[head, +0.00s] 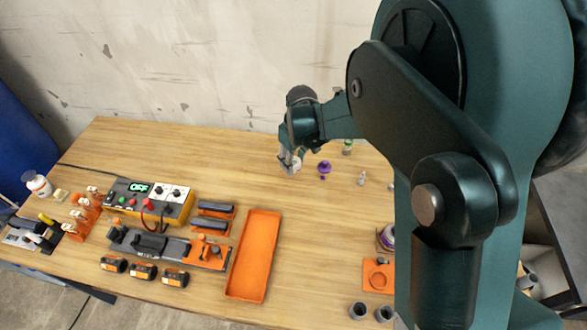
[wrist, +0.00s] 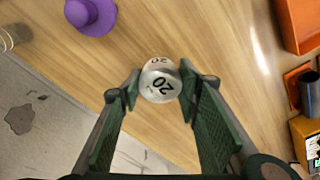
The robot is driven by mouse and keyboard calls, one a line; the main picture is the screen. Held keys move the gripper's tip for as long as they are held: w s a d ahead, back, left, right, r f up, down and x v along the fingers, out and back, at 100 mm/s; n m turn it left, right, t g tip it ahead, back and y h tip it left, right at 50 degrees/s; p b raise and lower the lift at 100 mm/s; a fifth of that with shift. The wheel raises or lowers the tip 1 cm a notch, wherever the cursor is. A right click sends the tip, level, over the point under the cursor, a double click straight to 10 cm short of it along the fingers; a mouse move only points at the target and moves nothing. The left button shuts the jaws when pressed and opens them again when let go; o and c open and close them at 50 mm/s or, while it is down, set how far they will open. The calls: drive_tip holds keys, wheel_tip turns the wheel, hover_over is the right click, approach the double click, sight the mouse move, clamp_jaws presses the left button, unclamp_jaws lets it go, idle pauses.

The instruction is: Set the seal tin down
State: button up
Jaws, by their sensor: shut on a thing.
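The seal tin (wrist: 160,82) is a small, pale silvery round tin marked "20", seen in the wrist view between my fingertips. My gripper (wrist: 160,88) is shut on it, with a green-padded finger on each side. In the head view my gripper (head: 290,162) points down over the back middle of the table; the tin is too small and too covered by the fingers to make out clearly there. I cannot tell whether the tin's underside touches the wood.
A purple knobbed thing (head: 324,168) stands just right of my gripper; small bottles (head: 361,179) stand farther right. An orange tray (head: 236,290) lies nearer the front, beside a yellow meter box (head: 178,208). The wood (head: 225,165) left of my gripper is clear.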

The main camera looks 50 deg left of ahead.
sight(296, 164)
drive_tip(key=shift+f, duration=0.1)
drive_tip(key=shift+f+b, duration=0.3)
drive_tip(key=shift+f, duration=1.5)
drive_tip(key=shift+f, duration=0.1)
drive_tip(key=o, duration=0.9)
drive_tip(key=shift+d+r+p, duration=0.25)
drive_tip(key=shift+r+p, duration=0.05)
drive_tip(key=shift+r, duration=1.75)
drive_tip(key=shift+d+r+p, duration=0.25)
drive_tip(key=shift+r+p, duration=0.1)
drive_tip(key=shift+r, duration=1.65)
drive_tip(key=shift+d+r+p, duration=0.25)
drive_tip(key=shift+r+p, duration=0.05)
drive_tip(key=shift+r, duration=1.75)
